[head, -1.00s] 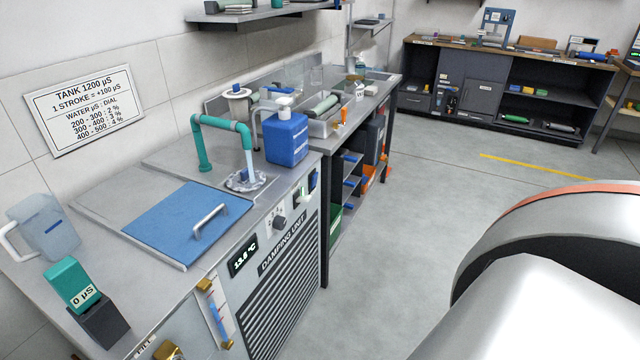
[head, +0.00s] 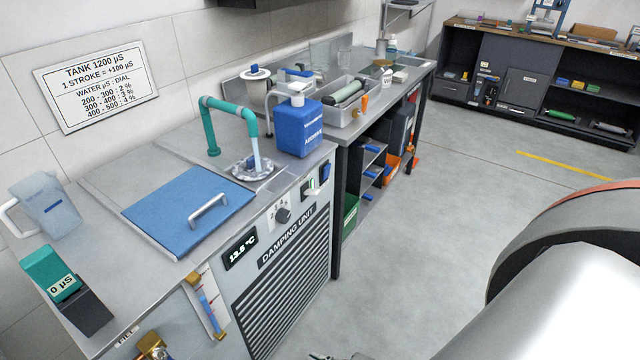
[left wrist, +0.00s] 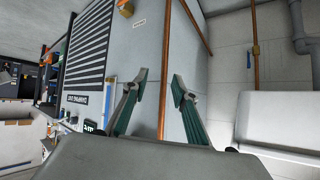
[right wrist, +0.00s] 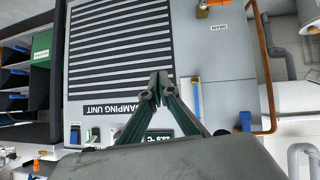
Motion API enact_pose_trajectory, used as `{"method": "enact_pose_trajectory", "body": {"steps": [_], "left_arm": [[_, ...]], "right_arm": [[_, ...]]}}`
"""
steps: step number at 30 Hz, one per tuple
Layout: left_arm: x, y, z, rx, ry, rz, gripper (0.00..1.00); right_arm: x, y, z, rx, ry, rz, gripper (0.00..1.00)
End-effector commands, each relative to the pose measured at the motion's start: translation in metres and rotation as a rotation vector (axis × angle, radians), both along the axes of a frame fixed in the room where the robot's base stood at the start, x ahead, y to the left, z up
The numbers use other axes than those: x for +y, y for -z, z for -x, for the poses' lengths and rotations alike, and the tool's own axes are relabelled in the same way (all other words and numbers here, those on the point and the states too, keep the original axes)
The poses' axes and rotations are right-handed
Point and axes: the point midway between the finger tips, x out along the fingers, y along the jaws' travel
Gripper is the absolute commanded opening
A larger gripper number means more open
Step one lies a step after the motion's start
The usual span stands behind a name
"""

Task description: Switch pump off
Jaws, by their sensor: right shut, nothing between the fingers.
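The damping unit (head: 285,290) has a vented front with a dial (head: 283,214), a display (head: 240,250) and a small white-and-dark switch (head: 307,189) near its top right edge. Another dark control with blue (head: 324,174) sits beside it. I cannot read which way the switch is set. Water runs from the teal pipe (head: 212,125) into the round drain (head: 254,168). My right gripper (right wrist: 159,82) is shut and empty before the unit's front (right wrist: 120,60). My left gripper (left wrist: 160,80) is open and empty near the unit's lower side.
A blue lid (head: 185,205) with a handle, a clear jug (head: 48,205) and a teal meter reading 0 µS (head: 55,280) are on the counter. A blue canister (head: 297,128) stands by the drain. A brass-ended gauge (head: 207,305) is on the front. The floor (head: 440,190) at right is clear.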

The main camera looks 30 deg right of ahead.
Motion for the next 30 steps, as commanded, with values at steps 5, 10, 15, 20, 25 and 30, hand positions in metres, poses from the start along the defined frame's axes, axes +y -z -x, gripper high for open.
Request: {"method": "enact_pose_trajectory", "body": {"steps": [5, 10, 15, 20, 25, 30], "left_arm": [[0.001, -0.002, -0.001, -0.001, 0.0, -0.001, 0.4], [0.001, -0.014, -0.003, -0.009, 0.001, -0.002, 0.4], [0.001, -0.031, -0.007, -0.019, 0.0, -0.002, 0.4], [0.001, -0.045, -0.009, -0.026, 0.0, -0.001, 0.4], [0.0, -0.058, -0.011, -0.031, 0.001, -0.001, 0.4], [0.0, -0.067, -0.012, -0.034, 0.0, 0.0, 0.4]], "right_arm": [[0.0, -0.005, -0.011, -0.01, -0.017, -0.008, 0.0], [-0.001, -0.033, -0.064, -0.046, -0.1, -0.057, 0.0], [-0.025, -0.078, -0.136, -0.043, -0.201, -0.092, 0.0], [-0.079, -0.131, -0.198, -0.004, -0.234, -0.085, 0.0], [-0.158, -0.204, -0.249, 0.042, -0.192, -0.068, 0.0], [-0.224, -0.268, -0.275, 0.067, -0.118, -0.071, 0.0]]}}
